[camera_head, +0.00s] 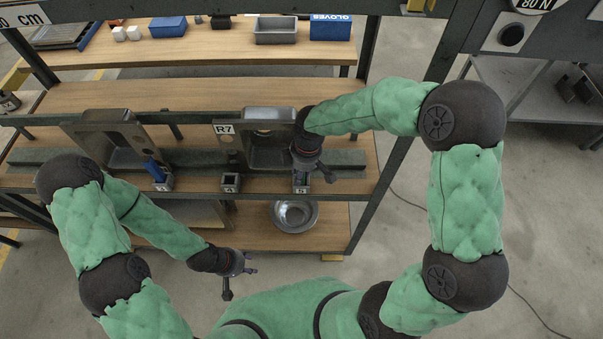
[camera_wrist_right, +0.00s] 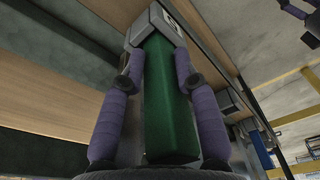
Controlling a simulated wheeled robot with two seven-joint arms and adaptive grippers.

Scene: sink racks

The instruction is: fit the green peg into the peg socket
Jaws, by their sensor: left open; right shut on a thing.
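The green peg (camera_wrist_right: 168,100) is between the purple fingers of my right gripper (camera_wrist_right: 160,68) in the right wrist view. The gripper is shut on it. The peg's far end meets a grey block (camera_wrist_right: 148,27), the peg socket; I cannot tell how deep it sits. In the head view my right gripper (camera_head: 314,170) is over the rightmost small grey socket block (camera_head: 302,188) on the rack's front beam and hides most of the peg. My left gripper (camera_head: 244,271) is open and empty, low in front of the rack, away from the sockets.
Another small socket block (camera_head: 230,183) stands left of it, and a blue peg (camera_head: 154,169) stands in a block further left. A sink unit marked R7 (camera_head: 227,129) is behind the beam. A metal bowl (camera_head: 295,215) sits on the lower shelf.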

